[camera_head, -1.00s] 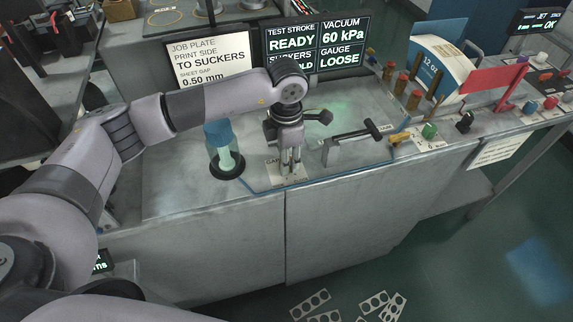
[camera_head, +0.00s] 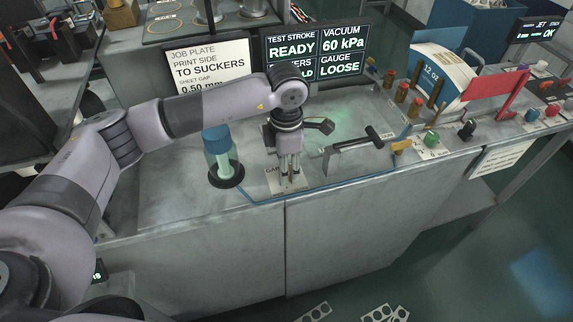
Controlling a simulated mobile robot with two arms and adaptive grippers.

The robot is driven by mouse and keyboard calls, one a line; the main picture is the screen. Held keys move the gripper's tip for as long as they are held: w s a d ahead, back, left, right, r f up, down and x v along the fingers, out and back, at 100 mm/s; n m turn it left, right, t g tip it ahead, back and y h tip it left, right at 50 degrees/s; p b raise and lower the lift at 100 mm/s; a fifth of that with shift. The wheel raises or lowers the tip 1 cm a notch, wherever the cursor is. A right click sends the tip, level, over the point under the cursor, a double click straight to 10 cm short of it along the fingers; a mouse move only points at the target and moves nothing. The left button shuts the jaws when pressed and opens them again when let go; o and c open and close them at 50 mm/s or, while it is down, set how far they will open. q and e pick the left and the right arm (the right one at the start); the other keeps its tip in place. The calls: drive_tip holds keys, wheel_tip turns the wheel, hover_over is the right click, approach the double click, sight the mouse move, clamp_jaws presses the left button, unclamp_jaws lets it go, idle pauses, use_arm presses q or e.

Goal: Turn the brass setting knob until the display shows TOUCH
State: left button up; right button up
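The display (camera_head: 341,57) at the back reads TEST STROKE READY, VACUUM 60 kPa and GAUGE LOOSE; my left arm covers part of its SUCKERS field. My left gripper (camera_head: 290,173) points straight down over a small pale label (camera_head: 272,181) on the grey bench top. Its two fingers are a narrow gap apart, with their tips low at the label. The brass setting knob is not clearly visible; the fingers may hide it. I cannot tell whether they grip anything. My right gripper is not in view.
Left of the gripper stands a blue-capped clear jar (camera_head: 222,160). A job plate sign (camera_head: 212,66) stands behind. A blue line (camera_head: 330,187) runs along the front.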

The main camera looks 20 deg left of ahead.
use_arm(q)
drive_tip(key=shift+o, duration=0.6)
drive_tip(key=shift+r, duration=0.1)
wheel_tip(320, 180, up, 12)
idle(0.5)
